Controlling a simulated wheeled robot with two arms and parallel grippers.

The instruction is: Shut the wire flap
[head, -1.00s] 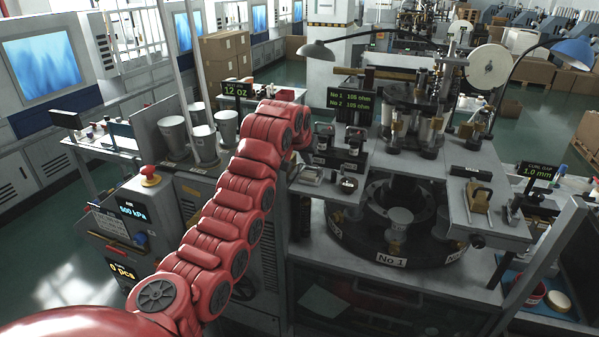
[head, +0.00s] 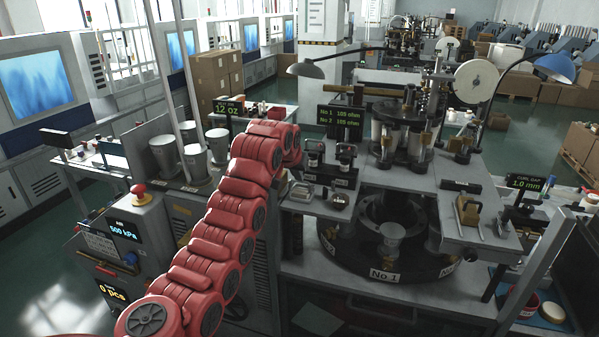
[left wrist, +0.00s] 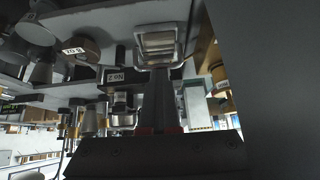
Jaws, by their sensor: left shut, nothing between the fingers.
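A wire-edged metal frame (left wrist: 158,42) shows at the top middle of the left wrist view, around a pale ribbed inset. It seems to be the wire flap, and I cannot tell if it is open or shut. A small silvery square fitting (head: 302,190) on the machine top in the head view looks like the same spot. My left gripper (left wrist: 157,85) is shut and empty, its dark fingers pointing toward the frame. I cannot tell if they touch it. In the head view the red left arm's wrist end hides most of this gripper. My right gripper is out of view.
A rotating table (head: 387,274) marked No 1 lies lower right. Metal cups (head: 165,153) stand left of my arm. A green display (head: 340,116) stands behind.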

